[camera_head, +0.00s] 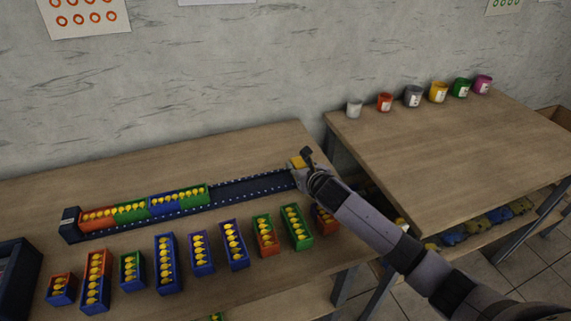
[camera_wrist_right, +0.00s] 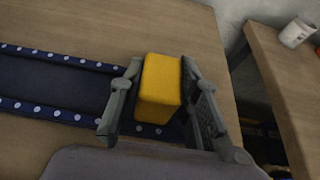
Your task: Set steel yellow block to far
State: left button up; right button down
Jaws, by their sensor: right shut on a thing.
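The yellow block (camera_wrist_right: 160,84) is between the two fingers of my right gripper (camera_wrist_right: 162,112) in the right wrist view. The fingers are shut on its sides. My left gripper is not in view.
The rail is empty between those boxes and my gripper. Paint cups (camera_head: 413,96) stand on the right table (camera_head: 430,150), across a gap.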

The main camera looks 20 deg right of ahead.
jog(key=d, duration=0.4)
jog(key=shift+w+d+p, duration=0.1)
jog(key=shift+d+p, duration=0.05)
jog(key=shift+p, duration=0.25)
jog(key=c, duration=1.7)
grip_release()
jog(key=o, duration=0.5)
jog(key=shift+d, duration=0.1)
jog(key=v, duration=1.2)
jog(key=shift+r, duration=0.1)
